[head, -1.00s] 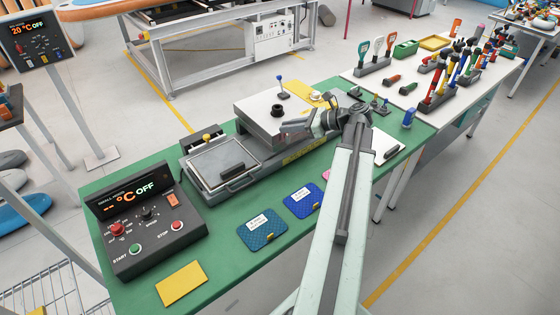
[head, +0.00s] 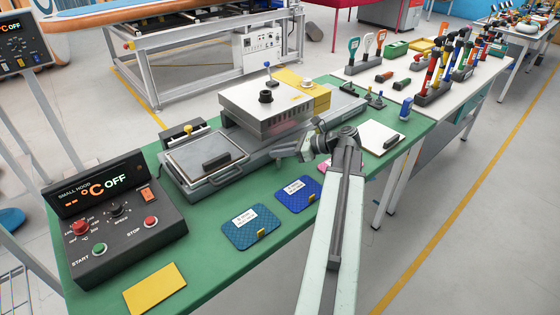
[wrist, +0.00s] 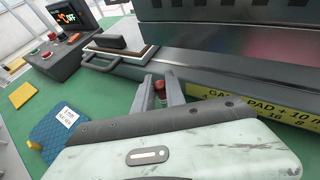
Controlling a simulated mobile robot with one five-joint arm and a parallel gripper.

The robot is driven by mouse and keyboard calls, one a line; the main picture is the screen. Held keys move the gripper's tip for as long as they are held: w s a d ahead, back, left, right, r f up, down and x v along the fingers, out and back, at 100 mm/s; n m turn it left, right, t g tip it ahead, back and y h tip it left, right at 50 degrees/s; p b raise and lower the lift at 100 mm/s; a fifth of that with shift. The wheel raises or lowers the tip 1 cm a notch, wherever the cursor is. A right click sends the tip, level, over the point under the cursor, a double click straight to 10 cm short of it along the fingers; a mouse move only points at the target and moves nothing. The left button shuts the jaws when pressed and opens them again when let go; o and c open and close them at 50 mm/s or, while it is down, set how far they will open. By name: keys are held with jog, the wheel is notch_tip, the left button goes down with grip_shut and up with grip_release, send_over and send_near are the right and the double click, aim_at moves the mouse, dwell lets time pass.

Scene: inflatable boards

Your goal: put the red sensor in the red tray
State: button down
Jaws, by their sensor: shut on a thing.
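My gripper (wrist: 160,92) is shut on a small red-topped thing (wrist: 160,87), which looks like the red sensor, held between the fingertips in the wrist view. Its lower part looks dark or brownish and is partly hidden by my wrist. In the head view my gripper (head: 304,148) is in front of the press, over the green bench (head: 215,265); the sensor cannot be made out there. I cannot pick out a red tray in either view.
The grey press (head: 268,103) and its hinged plate (head: 205,160) stand behind my gripper. Blue pads (head: 250,228) and a yellow pad (head: 155,289) lie at the front. A control box (head: 115,235) stands left. Green (head: 397,48) and yellow trays are on the far white table.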

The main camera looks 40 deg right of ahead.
jog(key=shift+f, duration=0.7)
jog(key=c, duration=1.4)
grip_release()
jog(key=shift+r, duration=0.1)
jog(key=shift+r, duration=0.1)
jog(key=shift+s+d+r+p, duration=0.1)
jog(key=shift+s+r+p, duration=0.05)
jog(key=shift+r+p, duration=0.2)
jog(key=p+v, duration=0.1)
jog(key=v, duration=0.2)
jog(key=p+v, duration=0.1)
jog(key=v, duration=0.3)
jog(key=p+v, duration=0.2)
jog(key=v, duration=0.2)
jog(key=shift+s+d+f, duration=0.1)
jog(key=shift+s+f, duration=0.05)
jog(key=shift+s, duration=0.15)
